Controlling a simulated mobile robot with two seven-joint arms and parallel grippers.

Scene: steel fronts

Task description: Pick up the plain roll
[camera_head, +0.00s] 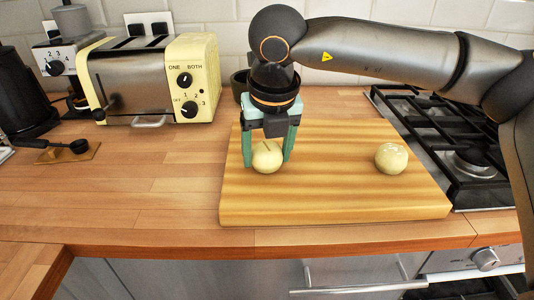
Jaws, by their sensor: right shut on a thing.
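A pale round roll (267,160) with a short dark line on its top is at the left part of the wooden cutting board (330,200). My right gripper (268,158) comes down from above, its green fingers on either side of this roll and shut on it. The roll appears to rest on the board; I see no clear gap under it. A second pale round roll (391,158), with light flecks on its top, sits apart on the right part of the board. My left gripper is not in view.
A cream toaster (150,80) stands at the back left, with a dark bowl (240,86) behind my gripper. A gas hob (465,160) borders the board on the right.

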